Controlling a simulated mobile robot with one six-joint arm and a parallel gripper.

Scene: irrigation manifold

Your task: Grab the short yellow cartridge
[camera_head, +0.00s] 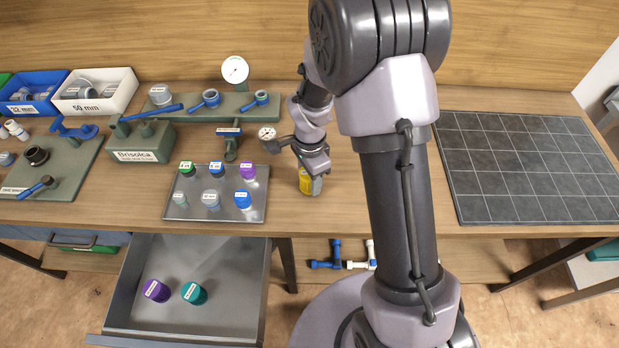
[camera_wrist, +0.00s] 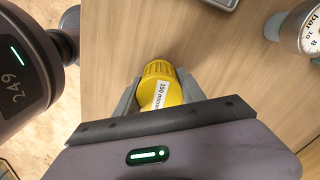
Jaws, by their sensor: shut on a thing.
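The short yellow cartridge (camera_wrist: 162,84) has a ribbed cap and a white label reading about "150 micron" in the wrist view. My gripper (camera_wrist: 157,97) is shut on it, with a grey finger on either side. In the head view the yellow cartridge (camera_head: 306,184) shows under my gripper (camera_head: 311,183), at the bench top right of the metal tray. My wrist hides part of it there. I cannot tell whether it touches the bench.
A metal tray (camera_head: 175,212) with several coloured-capped cartridges is to the left. Below it an open drawer (camera_head: 190,318) holds a purple and a teal cartridge. A gauge (camera_head: 267,133) stands close behind my wrist. A dark gridded mat (camera_head: 530,170) on the right is empty.

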